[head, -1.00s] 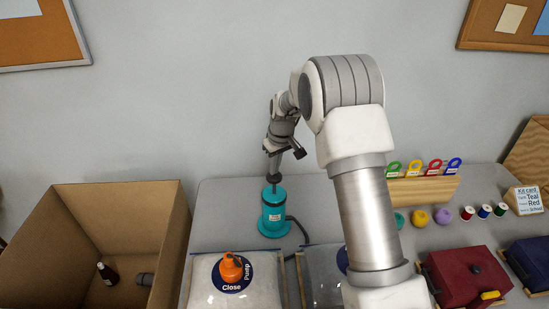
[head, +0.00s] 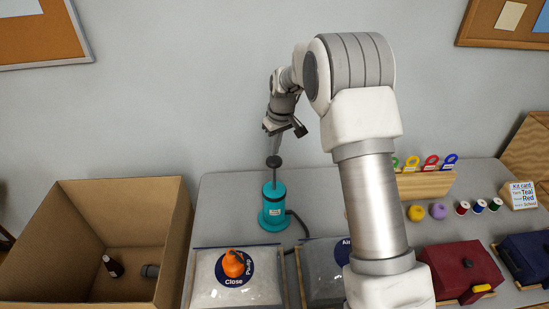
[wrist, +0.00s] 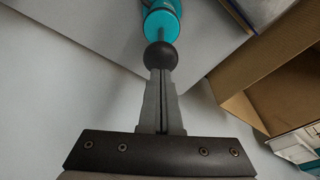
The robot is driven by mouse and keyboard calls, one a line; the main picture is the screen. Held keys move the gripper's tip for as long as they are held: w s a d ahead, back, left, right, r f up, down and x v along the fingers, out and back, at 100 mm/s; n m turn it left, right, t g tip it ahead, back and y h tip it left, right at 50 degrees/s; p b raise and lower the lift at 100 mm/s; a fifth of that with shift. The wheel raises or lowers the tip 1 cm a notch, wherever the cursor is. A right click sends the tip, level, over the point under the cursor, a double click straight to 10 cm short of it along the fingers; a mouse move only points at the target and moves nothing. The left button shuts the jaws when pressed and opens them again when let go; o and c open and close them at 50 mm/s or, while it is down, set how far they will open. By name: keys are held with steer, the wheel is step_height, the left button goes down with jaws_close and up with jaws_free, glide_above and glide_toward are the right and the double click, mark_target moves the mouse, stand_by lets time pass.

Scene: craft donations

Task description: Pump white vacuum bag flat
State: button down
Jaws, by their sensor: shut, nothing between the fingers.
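The white vacuum bag (head: 208,286) lies puffed up at the front left of the table. An orange nozzle (head: 233,264) sits on its round dark blue valve label, which reads Pump and Close. Behind it stands the teal pump (head: 273,212), upright, with a dark hose running toward the bags. Its black knob (head: 274,161) is raised on a thin rod above the body. My gripper (head: 275,149) is shut and empty right above the knob. In the wrist view the shut fingertips (wrist: 161,73) meet the knob's outline; I cannot tell if they touch.
A grey bag (head: 318,285) lies beside the white one, partly behind my arm. An open cardboard box (head: 180,230) with dark items stands at left. Thread spools (head: 479,206), yarn balls, a red case (head: 455,268) and a kit card (head: 523,195) are at right.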

mark_target(275, 173)
steer(key=shift+f+b, duration=3.95)
steer(key=shift+f, duration=1.75)
steer(key=shift+r+p, duration=3.35)
steer(key=shift+r, duration=2.4)
steer(key=shift+f, duration=0.15)
steer(key=shift+f+b, duration=3.9)
steer(key=shift+f, duration=1.75)
steer(key=shift+r+p, duration=3.5)
steer(key=shift+r, duration=2.3)
steer(key=shift+f, duration=0.1)
